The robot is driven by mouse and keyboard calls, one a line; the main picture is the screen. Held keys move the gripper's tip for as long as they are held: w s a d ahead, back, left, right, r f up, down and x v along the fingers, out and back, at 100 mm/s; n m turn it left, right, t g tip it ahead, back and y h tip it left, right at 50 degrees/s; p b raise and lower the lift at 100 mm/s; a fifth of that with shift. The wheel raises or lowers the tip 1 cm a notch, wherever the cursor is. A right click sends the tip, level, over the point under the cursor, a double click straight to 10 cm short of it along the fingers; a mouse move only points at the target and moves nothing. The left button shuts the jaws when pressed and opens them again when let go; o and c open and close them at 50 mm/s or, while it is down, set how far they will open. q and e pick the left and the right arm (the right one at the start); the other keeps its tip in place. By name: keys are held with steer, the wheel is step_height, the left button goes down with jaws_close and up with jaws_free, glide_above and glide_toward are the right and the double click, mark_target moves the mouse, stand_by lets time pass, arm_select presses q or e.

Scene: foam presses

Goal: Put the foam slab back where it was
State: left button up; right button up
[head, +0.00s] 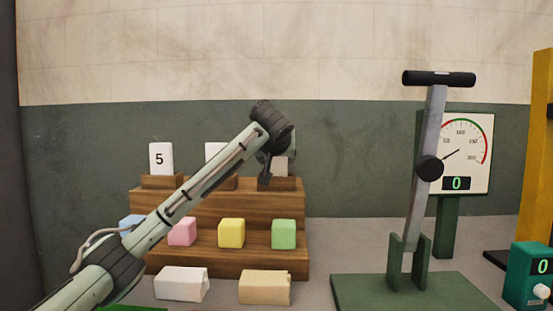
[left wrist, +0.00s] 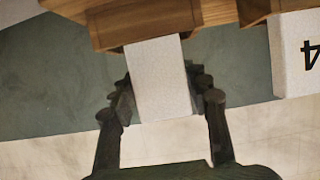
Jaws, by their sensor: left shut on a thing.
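The whitish foam slab (left wrist: 158,80) stands between the two fingers of my left gripper (left wrist: 161,88) in the left wrist view. The gripper is shut on it. The slab's far end meets a wooden holder (left wrist: 150,22); I cannot tell how deep it sits in it. In the head view my left gripper (head: 270,160) is at the right end of the top step, and a pale part of the slab (head: 281,168) shows below it, above the holder (head: 282,183). My right gripper is not in view.
White slabs, one marked 5 (head: 160,158), stand in holders on the wooden stepped rack (head: 240,202). Coloured foam blocks, such as yellow (head: 231,233) and green (head: 284,234), sit on the lower step. A lever press (head: 408,250) and a gauge (head: 466,150) stand to the right.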

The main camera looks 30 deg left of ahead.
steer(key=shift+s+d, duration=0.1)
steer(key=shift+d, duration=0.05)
arm_select(q)
steer(key=o, duration=1)
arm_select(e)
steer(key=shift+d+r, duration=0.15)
arm_select(q)
steer(key=shift+s+d+r, duration=0.15)
steer(key=b+v, duration=0.1)
steer(key=v, duration=1)
steer(key=shift+s+d, duration=0.15)
steer(key=shift+s, duration=0.2)
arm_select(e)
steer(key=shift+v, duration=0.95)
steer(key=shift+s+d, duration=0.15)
